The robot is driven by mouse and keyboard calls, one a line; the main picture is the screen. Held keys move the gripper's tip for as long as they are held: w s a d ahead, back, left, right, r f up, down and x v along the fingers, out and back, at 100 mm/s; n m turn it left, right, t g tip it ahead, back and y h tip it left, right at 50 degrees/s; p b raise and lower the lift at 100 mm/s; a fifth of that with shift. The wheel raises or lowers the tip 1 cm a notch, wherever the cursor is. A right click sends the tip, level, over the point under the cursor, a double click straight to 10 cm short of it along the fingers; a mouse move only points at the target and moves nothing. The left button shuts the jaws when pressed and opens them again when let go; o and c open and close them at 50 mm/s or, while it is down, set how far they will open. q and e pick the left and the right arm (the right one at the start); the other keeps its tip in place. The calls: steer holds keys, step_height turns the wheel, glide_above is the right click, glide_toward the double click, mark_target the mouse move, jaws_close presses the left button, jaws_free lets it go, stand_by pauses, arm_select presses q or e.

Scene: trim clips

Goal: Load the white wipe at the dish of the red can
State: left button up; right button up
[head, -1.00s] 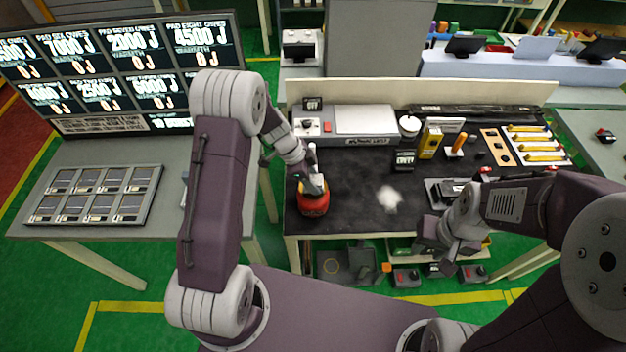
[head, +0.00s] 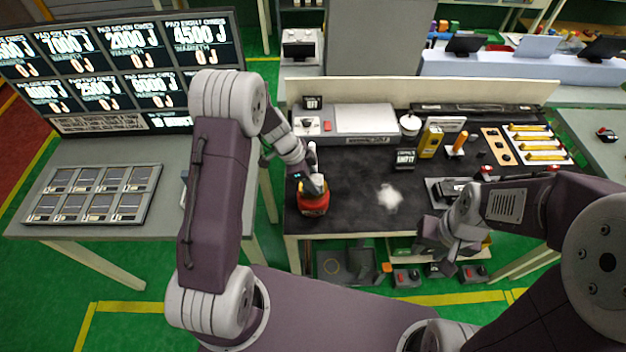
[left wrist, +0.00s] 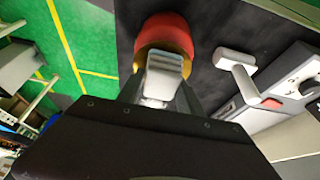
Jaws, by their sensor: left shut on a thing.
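The red can (head: 313,207) stands on the dark mat at the left of the bench. It also shows in the left wrist view (left wrist: 165,32), with a yellowish band. My left gripper (head: 314,186) is right over the can's top. It is shut on a pale ribbed piece, which looks like the white wipe (left wrist: 165,75). The wipe is at the can's top; whether it touches the dish cannot be told, as the dish is hidden. My right gripper (head: 448,262) hangs at the bench's front edge, apart from the can; its jaws are unclear.
A white fluffy patch (head: 389,197) lies on the mat to the right. A pale upright piece (left wrist: 236,62) stands close to the left gripper. Behind are a grey-white unit (head: 365,120), a sign reading EMPTY (head: 404,159) and a yellow can (head: 430,142). The mat between can and patch is clear.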

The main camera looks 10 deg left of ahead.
mark_target(313, 177)
arm_select(q)
steer(key=shift+r+p, duration=1.65)
steer(key=shift+r, duration=1.85)
steer(key=shift+f, duration=0.1)
steer(key=w+b, duration=0.1)
steer(key=b, duration=0.2)
steer(key=shift+a, duration=0.1)
steer(key=s+b, duration=0.1)
steer(key=b, duration=0.1)
steer(key=s+a+r+b, duration=0.1)
steer(key=shift+n+b, duration=0.4)
steer(key=s+a+f+n+t+y+b, duration=0.1)
steer(key=s+a+n+t+y+b, duration=0.1)
steer(key=s+n, duration=0.4)
steer(key=shift+a+f+n+t+y, duration=0.4)
steer(key=shift+a+n, duration=0.6)
steer(key=shift+n, duration=1.3)
